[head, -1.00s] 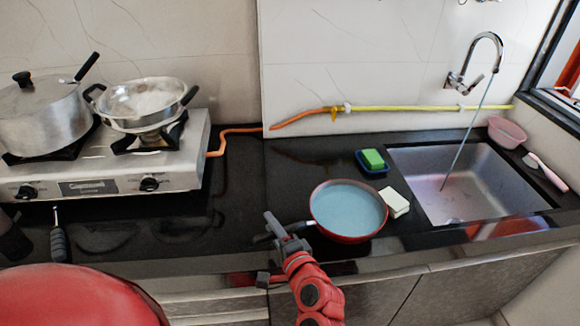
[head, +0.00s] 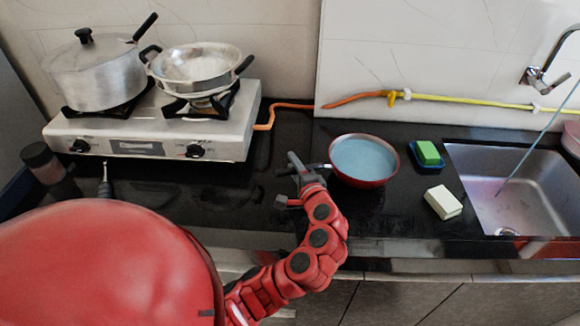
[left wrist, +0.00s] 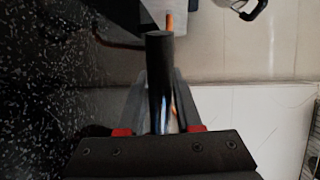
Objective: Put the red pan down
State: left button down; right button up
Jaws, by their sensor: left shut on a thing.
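The red pan (head: 362,182) with a blue-grey inside appears level over the black counter, left of the green sponge. I cannot tell whether its base touches the counter. Its dark handle points left. My left gripper (head: 297,172) is shut on the handle. In the left wrist view the dark handle (left wrist: 160,80) stands between the two fingers of the left gripper (left wrist: 160,105); the pan's bowl is not visible there. My right gripper is not in view.
A stove (head: 150,135) with a lidded pot (head: 100,78) and steel pan (head: 200,72) stands left. A green sponge (head: 428,152) and white block (head: 443,202) lie right of the pan, before the sink (head: 525,185). The counter (head: 230,195) between stove and gripper is clear.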

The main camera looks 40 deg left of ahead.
pick_arm(q)
jog(key=x, duration=0.2)
jog(key=shift+w+a, duration=0.1)
jog(key=shift+w, duration=0.25)
notch_tip(320, 180, down, 3)
jog(key=shift+f, duration=0.35)
jog(key=c, duration=0.6)
grip_release()
